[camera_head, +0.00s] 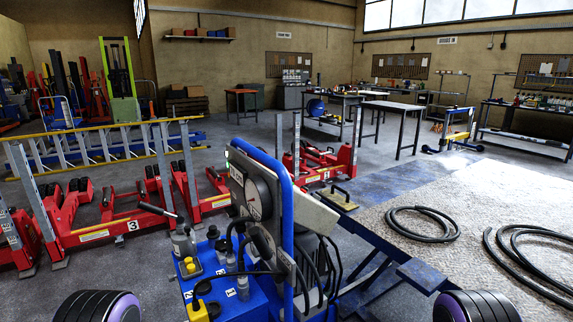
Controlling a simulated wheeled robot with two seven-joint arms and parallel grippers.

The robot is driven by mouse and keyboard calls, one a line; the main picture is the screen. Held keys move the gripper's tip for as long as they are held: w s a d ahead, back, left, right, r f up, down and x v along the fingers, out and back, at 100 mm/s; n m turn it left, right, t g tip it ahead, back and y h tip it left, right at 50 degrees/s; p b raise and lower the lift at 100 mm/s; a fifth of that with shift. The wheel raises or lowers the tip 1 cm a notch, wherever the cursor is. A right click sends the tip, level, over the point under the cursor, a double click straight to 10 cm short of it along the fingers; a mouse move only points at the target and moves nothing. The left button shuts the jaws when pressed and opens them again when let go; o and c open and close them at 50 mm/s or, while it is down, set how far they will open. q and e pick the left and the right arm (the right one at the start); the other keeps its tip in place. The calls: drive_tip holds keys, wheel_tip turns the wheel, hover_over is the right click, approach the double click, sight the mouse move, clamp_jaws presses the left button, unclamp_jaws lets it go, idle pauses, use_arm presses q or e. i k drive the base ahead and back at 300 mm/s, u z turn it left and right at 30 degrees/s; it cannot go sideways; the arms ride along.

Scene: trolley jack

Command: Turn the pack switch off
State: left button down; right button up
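A blue wheeled pack (230,305) stands close in front of me at the bottom centre. A small green spot shows at the panel's left edge. I cannot tell which part is the switch or how it is set. Neither gripper is in view.
Workbenches line the back. Open grey floor lies beyond the pack.

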sight(232, 211)
drive_tip(key=k, duration=0.5)
drive_tip(key=u, duration=0.85)
drive_tip(key=i, duration=0.95)
drive_tip(key=z, duration=0.6)
